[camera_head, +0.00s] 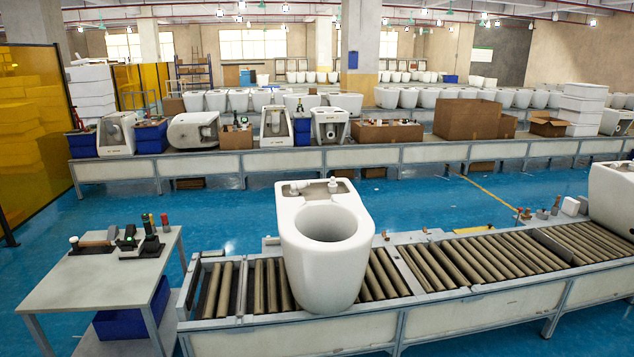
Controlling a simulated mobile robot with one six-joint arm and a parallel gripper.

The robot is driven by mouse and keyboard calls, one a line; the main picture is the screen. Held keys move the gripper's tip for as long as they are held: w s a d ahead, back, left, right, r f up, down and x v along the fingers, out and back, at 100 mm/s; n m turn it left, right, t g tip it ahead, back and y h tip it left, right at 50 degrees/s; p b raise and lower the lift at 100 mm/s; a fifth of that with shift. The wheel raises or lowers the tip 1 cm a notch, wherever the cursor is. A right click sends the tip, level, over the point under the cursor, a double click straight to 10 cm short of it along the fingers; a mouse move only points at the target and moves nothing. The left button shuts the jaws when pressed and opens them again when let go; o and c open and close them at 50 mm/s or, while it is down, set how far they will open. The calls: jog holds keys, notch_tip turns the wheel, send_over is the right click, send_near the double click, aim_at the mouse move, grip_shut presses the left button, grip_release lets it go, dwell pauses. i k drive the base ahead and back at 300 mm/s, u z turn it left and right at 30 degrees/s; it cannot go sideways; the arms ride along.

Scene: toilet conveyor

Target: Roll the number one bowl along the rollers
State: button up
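A white toilet bowl (325,262) stands upright on the near roller conveyor, towards its left end. Its round opening faces up and fittings show on its back ledge. No number can be read on it. The rollers (436,262) run left and right of the bowl, with bare rollers on both sides. A second white bowl (612,196) is partly in view at the right edge on the same conveyor. My gripper is not in view.
A small grey table (100,283) with tools stands left of the conveyor, with a blue bin (132,315) below. Small items line the conveyor's far edge. A long bench (270,165) with bowls and boxes runs behind a clear blue floor (420,200).

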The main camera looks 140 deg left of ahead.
aim_at(326, 232)
jog(key=z, duration=0.15)
jog(key=k, duration=0.15)
jog(key=u, duration=3.4)
jog(key=k, duration=0.25)
jog(key=u, duration=1.4)
